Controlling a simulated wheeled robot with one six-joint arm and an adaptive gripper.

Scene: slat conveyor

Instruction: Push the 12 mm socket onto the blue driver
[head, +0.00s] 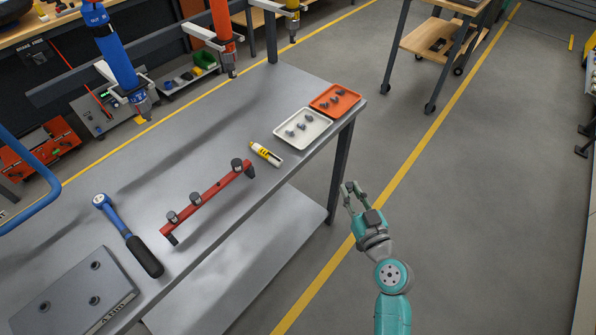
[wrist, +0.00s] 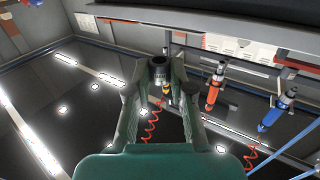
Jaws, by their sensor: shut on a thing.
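My gripper (head: 353,188) is off the right edge of the bench, over the floor, with its fingers pointing up and away. In the wrist view my gripper (wrist: 160,86) is shut on a small dark grey socket (wrist: 158,70), its round open end showing; its size mark cannot be read. The blue driver (head: 117,58) hangs nose down over the bench's far left side, well apart from my gripper. It also shows at the right of the wrist view (wrist: 277,112). A red socket rail (head: 208,196) on the bench bears 3 dark sockets, with a gap between two of them.
An orange driver (head: 222,35) and a yellow driver (head: 293,18) hang beyond the bench (head: 180,140). On it are a torque wrench (head: 128,235), a grey block (head: 70,295), a yellow-white tube (head: 265,154), a white tray (head: 290,143) and an orange tray (head: 325,108).

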